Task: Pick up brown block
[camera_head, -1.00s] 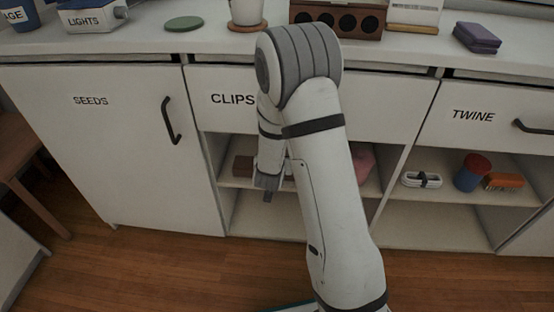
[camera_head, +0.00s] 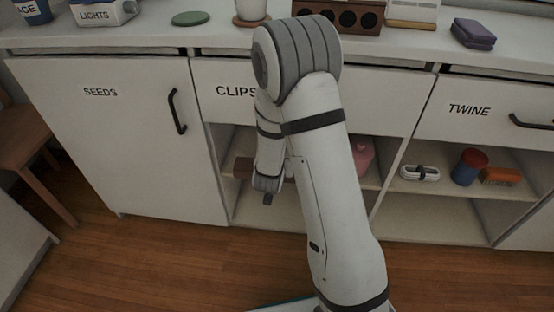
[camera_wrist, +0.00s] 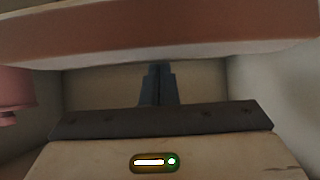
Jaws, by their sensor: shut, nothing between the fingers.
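The brown block (camera_head: 242,168) lies on the upper shelf of the open compartment under the CLIPS drawer, partly hidden behind my arm. In the wrist view a wide reddish-brown band, which looks like the block (camera_wrist: 160,38), spans the top of the picture very close to the camera.
A pink object (camera_head: 364,156) stands right of my arm on the same shelf; pink also shows at the left of the wrist view (camera_wrist: 14,88). A blue-red cup (camera_head: 469,167) and an orange brush (camera_head: 501,175) stand farther right. The SEEDS door (camera_head: 120,140) is shut.

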